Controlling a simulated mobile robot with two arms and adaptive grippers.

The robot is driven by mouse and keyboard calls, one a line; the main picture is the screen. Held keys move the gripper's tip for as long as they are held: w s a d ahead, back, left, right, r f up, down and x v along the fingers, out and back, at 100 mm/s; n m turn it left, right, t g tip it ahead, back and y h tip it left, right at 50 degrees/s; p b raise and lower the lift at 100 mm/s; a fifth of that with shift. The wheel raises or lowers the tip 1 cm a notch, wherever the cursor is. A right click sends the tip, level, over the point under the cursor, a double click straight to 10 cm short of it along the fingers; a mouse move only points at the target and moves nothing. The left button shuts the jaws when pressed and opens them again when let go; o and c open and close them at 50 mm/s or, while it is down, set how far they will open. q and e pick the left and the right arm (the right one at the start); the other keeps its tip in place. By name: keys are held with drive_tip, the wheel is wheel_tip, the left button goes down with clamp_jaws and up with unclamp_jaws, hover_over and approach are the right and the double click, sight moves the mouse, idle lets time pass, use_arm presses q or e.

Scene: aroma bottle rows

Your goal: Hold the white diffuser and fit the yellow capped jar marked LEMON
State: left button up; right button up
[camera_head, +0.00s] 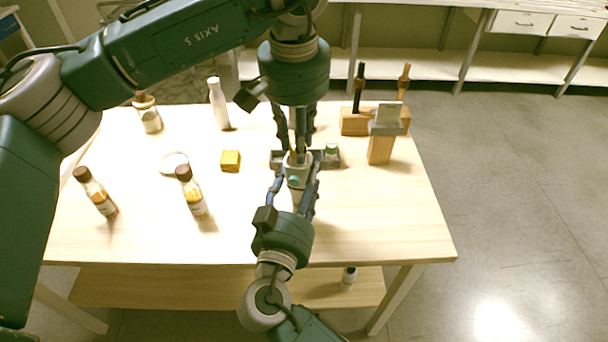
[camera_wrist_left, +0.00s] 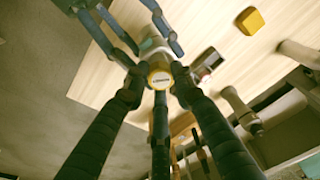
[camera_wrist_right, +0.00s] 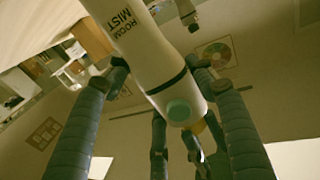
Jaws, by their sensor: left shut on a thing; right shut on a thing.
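The white diffuser (camera_head: 298,170), with ROOM MIST lettering and a green round spot, is held by my right gripper (camera_head: 295,190); it fills the middle of the right wrist view (camera_wrist_right: 150,55). My right gripper is shut around its body. My left gripper (camera_head: 296,148) comes down from above, shut on the yellow capped jar (camera_wrist_left: 160,80), whose pale top carries small print too blurred to read. The jar is right at the end of the diffuser. Whether it is seated or merely touching is hidden by the fingers.
A dark tray (camera_head: 276,158) with a green-topped jar (camera_head: 331,150) is behind the grippers. A yellow block (camera_head: 230,161), a white bottle (camera_head: 218,103) and several brown-capped bottles stand left. A wooden stand (camera_head: 380,150) and holder (camera_head: 350,122) are right. The table's front right is clear.

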use_arm(q)
drive_tip(key=o, duration=1)
drive_tip(key=shift+r, duration=0.15)
drive_tip(key=shift+r, duration=3.4)
use_arm(e)
drive_tip(key=o, duration=0.9)
drive_tip(key=shift+o, duration=0.2)
